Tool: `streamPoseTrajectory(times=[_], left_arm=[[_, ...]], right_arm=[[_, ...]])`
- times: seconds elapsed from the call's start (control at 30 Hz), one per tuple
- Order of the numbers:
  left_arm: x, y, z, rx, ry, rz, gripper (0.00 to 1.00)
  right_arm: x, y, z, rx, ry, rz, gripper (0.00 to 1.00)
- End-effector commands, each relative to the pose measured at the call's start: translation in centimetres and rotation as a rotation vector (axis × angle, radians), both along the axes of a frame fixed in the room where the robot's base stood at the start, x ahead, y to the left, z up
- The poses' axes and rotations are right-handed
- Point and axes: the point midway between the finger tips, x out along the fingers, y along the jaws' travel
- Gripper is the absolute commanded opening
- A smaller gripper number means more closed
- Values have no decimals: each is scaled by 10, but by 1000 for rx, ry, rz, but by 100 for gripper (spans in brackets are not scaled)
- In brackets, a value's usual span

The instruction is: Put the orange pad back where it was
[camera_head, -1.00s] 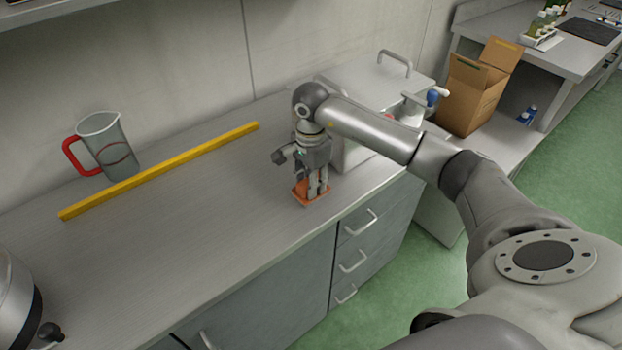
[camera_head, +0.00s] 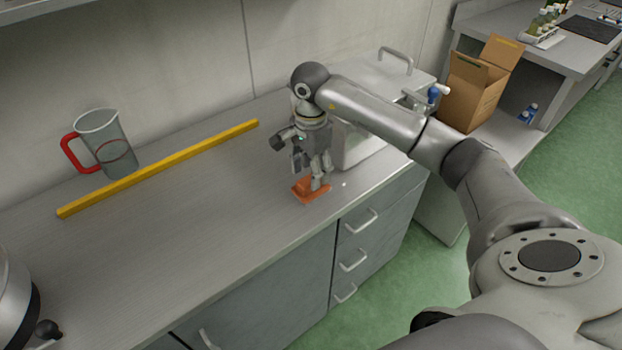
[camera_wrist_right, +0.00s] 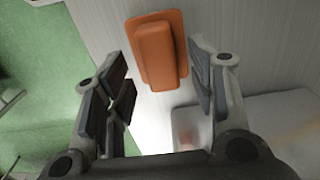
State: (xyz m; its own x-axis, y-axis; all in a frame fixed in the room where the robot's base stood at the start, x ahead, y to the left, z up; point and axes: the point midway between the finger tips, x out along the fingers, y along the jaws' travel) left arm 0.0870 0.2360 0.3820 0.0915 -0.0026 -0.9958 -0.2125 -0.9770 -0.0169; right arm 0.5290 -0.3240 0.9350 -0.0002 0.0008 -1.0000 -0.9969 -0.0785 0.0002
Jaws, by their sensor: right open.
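The orange pad (camera_head: 303,193) lies on the grey counter near its front edge, beside the white box-shaped appliance. In the right wrist view the orange pad (camera_wrist_right: 160,52) shows a raised block on a wider base. It appears beyond the fingertips, within the gap between them, nearer the right finger. My right gripper (camera_head: 314,181) is open and empty, just above the pad, and hides part of it in the head view. My left gripper is out of view.
A yellow bar (camera_head: 160,168) lies along the counter (camera_head: 190,230). Behind it stands a clear jug (camera_head: 108,145) with a red handle. The white appliance (camera_head: 362,146) is close to the right of my gripper. A cardboard box (camera_head: 473,98) stands farther right. The counter's middle is free.

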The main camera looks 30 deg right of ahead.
Motion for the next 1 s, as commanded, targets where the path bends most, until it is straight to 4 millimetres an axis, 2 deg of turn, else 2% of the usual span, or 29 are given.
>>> streamPoseTrajectory(times=[0.2, 0.4, 0.6, 1.0], left_arm=[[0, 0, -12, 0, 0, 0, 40], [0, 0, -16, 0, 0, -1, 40], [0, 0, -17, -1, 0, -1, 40], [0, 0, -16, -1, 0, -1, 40]], right_arm=[[1, 0, 47, -1, -6, 0, 51], [1, 0, 76, -1, -3, 0, 51], [0, 0, 88, 0, 0, 0, 51], [0, 0, 88, 0, 0, 0, 51]])
